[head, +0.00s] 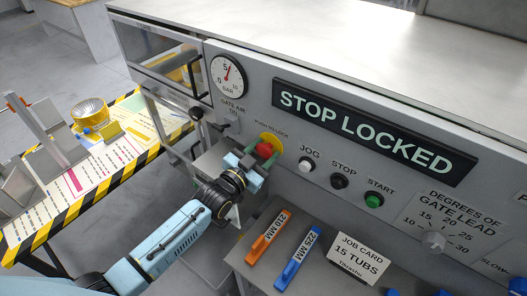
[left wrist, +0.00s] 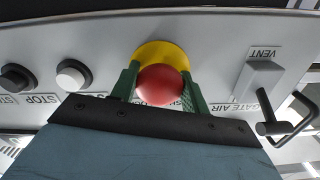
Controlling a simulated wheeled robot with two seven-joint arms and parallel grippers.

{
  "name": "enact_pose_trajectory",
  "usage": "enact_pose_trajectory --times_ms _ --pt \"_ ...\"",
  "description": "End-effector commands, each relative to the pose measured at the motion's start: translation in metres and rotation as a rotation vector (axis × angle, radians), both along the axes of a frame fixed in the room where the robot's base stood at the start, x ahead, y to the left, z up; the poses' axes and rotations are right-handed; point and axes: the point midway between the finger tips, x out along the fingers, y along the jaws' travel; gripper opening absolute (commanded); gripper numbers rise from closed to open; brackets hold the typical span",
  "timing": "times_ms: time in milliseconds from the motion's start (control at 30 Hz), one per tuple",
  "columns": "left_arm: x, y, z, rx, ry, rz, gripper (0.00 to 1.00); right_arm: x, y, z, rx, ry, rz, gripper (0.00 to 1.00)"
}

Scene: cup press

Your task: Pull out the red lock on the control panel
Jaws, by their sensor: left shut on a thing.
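The red lock (head: 265,150) is a round red mushroom knob on a yellow disc (head: 272,141) on the grey control panel (head: 252,112). In the left wrist view the red knob (left wrist: 162,84) sits in front of the yellow disc (left wrist: 160,54). My left gripper (head: 259,157) is at the knob, its green fingers on either side of it and shut on it. In the left wrist view my left gripper (left wrist: 162,88) has one finger at each side of the knob. The panel's sign (head: 371,130) reads STOP LOCKED. My right gripper is not in view.
Jog (head: 306,164), stop (head: 339,181) and start (head: 374,200) buttons lie right of the lock. A gate air lever (left wrist: 285,118) is close by. Orange (head: 269,238) and blue (head: 298,258) tags and a job card (head: 358,259) lie on the shelf below.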

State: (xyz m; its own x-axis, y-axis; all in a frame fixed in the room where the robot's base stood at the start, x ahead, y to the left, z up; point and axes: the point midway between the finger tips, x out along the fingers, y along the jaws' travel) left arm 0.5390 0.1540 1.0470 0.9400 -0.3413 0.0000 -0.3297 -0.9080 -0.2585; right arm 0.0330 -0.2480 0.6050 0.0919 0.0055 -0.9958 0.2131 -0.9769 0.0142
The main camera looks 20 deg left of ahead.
Motion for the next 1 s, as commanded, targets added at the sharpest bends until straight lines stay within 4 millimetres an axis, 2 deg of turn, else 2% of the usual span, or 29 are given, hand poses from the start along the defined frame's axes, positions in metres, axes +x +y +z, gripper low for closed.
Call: enact_pose_trajectory --times_ms 167,400,433,600,867,1000 --pt "-0.009 0.006 0.000 0.002 0.003 0.000 0.04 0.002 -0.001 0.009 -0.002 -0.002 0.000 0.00" --pt "-0.010 0.007 -0.001 0.000 0.001 -0.001 0.04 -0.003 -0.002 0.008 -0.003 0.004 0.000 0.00" --pt "-0.010 0.007 -0.001 0.000 0.001 -0.001 0.48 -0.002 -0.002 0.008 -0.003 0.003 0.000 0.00" --pt "-0.010 0.007 -0.001 0.000 0.001 -0.001 0.67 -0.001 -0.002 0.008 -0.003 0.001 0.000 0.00" --pt "-0.010 0.007 -0.001 0.000 0.001 0.000 0.67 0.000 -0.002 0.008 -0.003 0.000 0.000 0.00" --pt "-0.019 0.010 -0.002 0.001 0.002 0.000 0.67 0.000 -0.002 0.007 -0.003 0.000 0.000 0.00"
